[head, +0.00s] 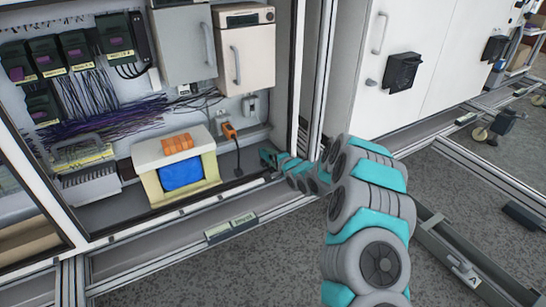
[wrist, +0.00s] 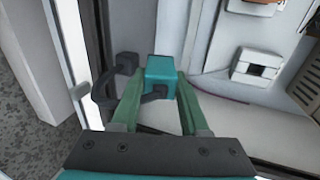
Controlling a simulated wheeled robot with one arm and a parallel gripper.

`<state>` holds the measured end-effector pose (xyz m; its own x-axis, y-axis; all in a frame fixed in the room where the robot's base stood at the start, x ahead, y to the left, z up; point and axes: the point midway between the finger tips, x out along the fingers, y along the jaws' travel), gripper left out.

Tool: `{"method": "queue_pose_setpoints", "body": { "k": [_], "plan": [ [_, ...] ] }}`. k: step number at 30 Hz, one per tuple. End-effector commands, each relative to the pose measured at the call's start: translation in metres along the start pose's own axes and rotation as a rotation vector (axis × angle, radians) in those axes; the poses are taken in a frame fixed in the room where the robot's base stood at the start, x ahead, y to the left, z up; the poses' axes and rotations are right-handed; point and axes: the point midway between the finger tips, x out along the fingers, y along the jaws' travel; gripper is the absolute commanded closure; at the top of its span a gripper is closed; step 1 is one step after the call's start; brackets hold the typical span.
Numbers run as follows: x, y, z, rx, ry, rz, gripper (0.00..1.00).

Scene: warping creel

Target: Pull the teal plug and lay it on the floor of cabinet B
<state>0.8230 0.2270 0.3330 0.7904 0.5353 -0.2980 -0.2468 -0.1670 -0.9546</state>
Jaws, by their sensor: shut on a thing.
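In the wrist view the teal plug (wrist: 160,70) is a block with a dark cable at its near side. My gripper (wrist: 163,86) is shut on it, with one green finger on each side. The cable loops left to a dark block (wrist: 127,62) near the pale cabinet edge. In the head view my gripper (head: 268,157) is small, at the lower right corner of the open cabinet, just above its floor (head: 100,212). The plug cannot be made out there. I cannot tell whether the plug touches a surface, nor read which cabinet is B.
An orange plug (head: 229,131) with a dark cord is at the cabinet's back, near a white outlet (head: 250,105). A cream box with a blue screen (head: 181,174) stands left of my gripper. A metal post (head: 311,80) stands close right. A raised sill (head: 160,228) runs in front.

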Motion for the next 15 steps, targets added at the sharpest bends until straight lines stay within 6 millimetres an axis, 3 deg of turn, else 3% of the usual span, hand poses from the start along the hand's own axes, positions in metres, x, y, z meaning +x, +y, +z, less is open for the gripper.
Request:
{"method": "queue_pose_setpoints", "body": {
  "k": [15],
  "plan": [
    [0.04,-0.005,-0.002,-0.001,0.002,0.0,1.0]
  ]
}}
